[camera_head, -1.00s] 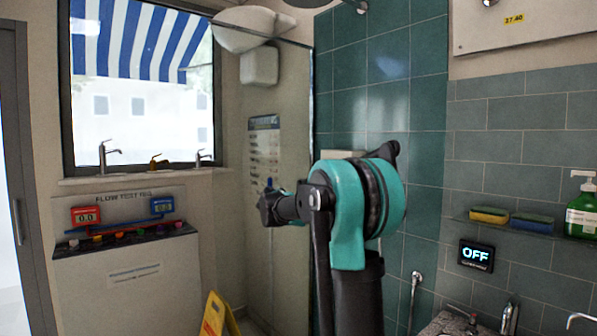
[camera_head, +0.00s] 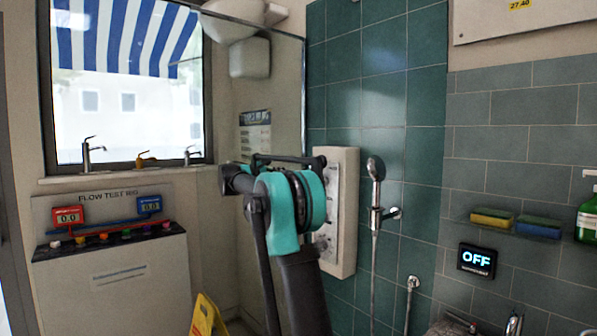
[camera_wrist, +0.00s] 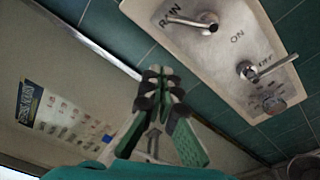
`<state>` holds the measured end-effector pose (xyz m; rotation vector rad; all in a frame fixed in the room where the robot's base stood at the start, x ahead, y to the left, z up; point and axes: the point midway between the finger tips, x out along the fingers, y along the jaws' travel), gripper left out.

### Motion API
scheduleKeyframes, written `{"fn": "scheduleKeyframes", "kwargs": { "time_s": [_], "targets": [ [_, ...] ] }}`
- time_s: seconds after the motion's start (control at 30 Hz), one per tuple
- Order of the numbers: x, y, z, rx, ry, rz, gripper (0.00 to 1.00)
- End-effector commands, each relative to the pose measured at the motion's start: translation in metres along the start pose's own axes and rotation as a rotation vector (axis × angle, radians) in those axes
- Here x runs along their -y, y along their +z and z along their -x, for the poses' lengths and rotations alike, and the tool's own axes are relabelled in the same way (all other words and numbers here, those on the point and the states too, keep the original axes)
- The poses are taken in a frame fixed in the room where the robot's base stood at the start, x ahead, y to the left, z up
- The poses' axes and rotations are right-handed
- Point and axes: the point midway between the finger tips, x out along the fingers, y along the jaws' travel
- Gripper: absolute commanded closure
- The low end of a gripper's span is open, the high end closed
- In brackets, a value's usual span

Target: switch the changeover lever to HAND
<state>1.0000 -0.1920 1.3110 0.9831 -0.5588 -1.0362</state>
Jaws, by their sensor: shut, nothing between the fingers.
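A pale shower control panel (camera_wrist: 225,50) fills the upper right of the wrist view. A metal lever (camera_wrist: 205,24) sits beside the word RAIN; no HAND label is readable. A second lever (camera_wrist: 265,67) sits between the ON and OFF marks, with a round knob (camera_wrist: 272,104) beyond it. My gripper (camera_wrist: 160,76) is shut and empty, below and left of the RAIN lever and apart from the panel in the picture. In the head view the panel (camera_head: 348,190) stands on the teal tiles, partly hidden by my arm, its levers not readable.
A glass screen (camera_head: 285,95) stands left of the panel. A hand shower (camera_head: 376,170) hangs right of it. An OFF display (camera_head: 477,260) and sponges (camera_head: 492,219) are at the right. A flow test rig (camera_head: 110,260) and yellow floor sign (camera_head: 206,315) are at the left.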

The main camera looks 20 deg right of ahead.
Motion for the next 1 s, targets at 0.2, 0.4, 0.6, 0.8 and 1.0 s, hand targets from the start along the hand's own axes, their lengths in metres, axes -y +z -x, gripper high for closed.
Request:
{"fn": "scheduleKeyframes", "kwargs": {
  "time_s": [0.2, 0.4, 0.6, 0.8, 1.0],
  "targets": [
    [0.001, 0.001, -0.028, 0.002, -0.002, -0.001, 1.0],
    [0.001, 0.001, -0.066, 0.003, -0.002, -0.001, 1.0],
    [0.001, 0.001, -0.1, 0.002, -0.002, -0.001, 1.0],
    [0.001, 0.024, -0.09, 0.0, -0.001, -0.001, 1.0],
    [0.001, 0.036, -0.086, 0.0, -0.001, -0.001, 1.0]
  ]
}}
